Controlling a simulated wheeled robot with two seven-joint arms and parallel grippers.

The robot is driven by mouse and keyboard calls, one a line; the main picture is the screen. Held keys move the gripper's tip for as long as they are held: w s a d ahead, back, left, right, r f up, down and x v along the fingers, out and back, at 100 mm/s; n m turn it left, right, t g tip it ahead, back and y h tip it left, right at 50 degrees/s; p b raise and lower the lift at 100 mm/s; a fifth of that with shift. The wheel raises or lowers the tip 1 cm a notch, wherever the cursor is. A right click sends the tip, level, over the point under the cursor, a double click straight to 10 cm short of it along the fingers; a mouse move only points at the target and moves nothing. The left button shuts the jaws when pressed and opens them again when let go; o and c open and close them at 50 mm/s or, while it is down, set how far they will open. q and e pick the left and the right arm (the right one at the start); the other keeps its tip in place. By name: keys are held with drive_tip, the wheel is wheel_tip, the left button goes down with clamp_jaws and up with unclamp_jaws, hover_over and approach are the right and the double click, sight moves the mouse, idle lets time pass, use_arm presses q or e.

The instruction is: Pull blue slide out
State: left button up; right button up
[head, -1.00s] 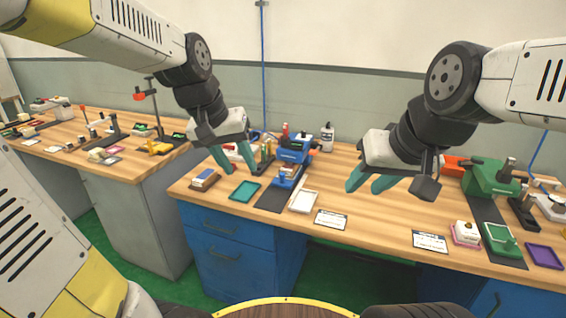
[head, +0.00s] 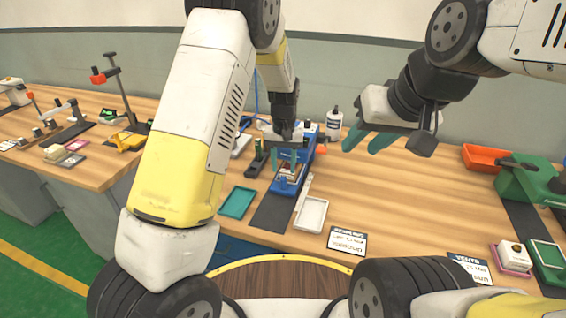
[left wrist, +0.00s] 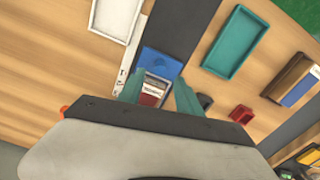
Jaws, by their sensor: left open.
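A blue device (head: 308,143) stands on the wooden bench, on a dark strip. The blue slide (left wrist: 162,64) shows at its front in the left wrist view, with a red and white block (left wrist: 152,90) behind it. My left gripper (head: 285,160) is over the front of the device, pointing down; its two teal fingers (left wrist: 158,84) are apart on either side of the slide area. I cannot tell whether they touch it. My right gripper (head: 363,143) is open and empty above the bench, right of the device.
A teal tray (head: 237,203) lies left of the dark strip (head: 272,213) and a white tray (head: 311,215) right of it. A white bottle (head: 334,123) stands behind. A green device (head: 535,182) and an orange tray (head: 487,158) are at the right. The bench middle is clear.

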sight(283, 179)
use_arm(q)
wheel_tip(283, 179, down, 6)
drive_tip(key=shift+f, duration=0.2)
drive_tip(key=shift+c, duration=0.2)
clamp_jaws()
idle(1.3)
